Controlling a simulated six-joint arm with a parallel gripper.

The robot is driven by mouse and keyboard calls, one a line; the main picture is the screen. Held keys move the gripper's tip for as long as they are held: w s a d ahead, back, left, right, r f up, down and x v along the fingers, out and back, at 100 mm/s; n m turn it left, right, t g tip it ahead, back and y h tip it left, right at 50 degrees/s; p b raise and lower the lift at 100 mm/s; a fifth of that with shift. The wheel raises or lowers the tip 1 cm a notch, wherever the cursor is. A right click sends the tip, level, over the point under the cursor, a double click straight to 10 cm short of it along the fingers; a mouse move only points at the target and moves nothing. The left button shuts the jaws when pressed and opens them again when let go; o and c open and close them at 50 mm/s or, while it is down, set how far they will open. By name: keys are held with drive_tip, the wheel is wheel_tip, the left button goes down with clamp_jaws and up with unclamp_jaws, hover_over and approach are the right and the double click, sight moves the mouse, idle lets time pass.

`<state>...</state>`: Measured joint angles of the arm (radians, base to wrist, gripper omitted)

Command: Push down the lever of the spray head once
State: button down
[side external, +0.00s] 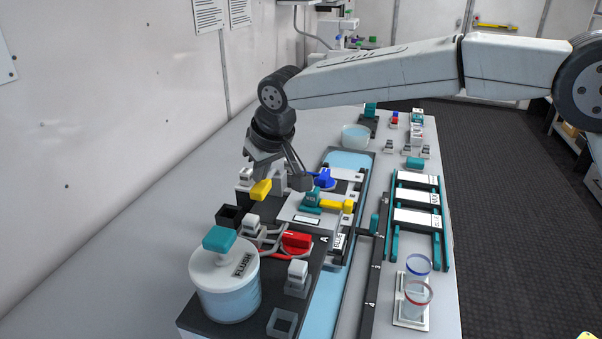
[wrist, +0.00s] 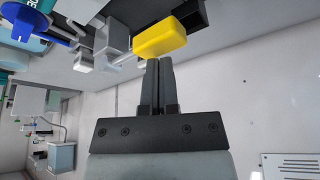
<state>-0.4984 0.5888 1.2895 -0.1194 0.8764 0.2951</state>
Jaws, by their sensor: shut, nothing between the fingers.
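A yellow block-shaped piece (side external: 261,190), which looks like the spray head's lever, sticks out on the left side of the machine, behind the white FLUSH jar. In the wrist view the yellow piece (wrist: 160,36) is right at the tips of my gripper (wrist: 159,62). The fingers are shut together with nothing between them. In the side view my gripper (side external: 264,172) points down just above the yellow piece. I cannot tell whether the tips touch it. The spray head's body is largely hidden behind my gripper. A pale grey block (wrist: 118,36) is beside the yellow piece.
The FLUSH jar (side external: 225,280) with a teal knob stands in front. Two cups (side external: 418,280) and a teal rack (side external: 393,215) are at right. The white wall is at left.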

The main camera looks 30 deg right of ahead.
sight(262, 186)
drive_tip(key=shift+f, duration=0.3)
drive_tip(key=shift+f, duration=1.45)
drive_tip(key=shift+r, duration=4.1)
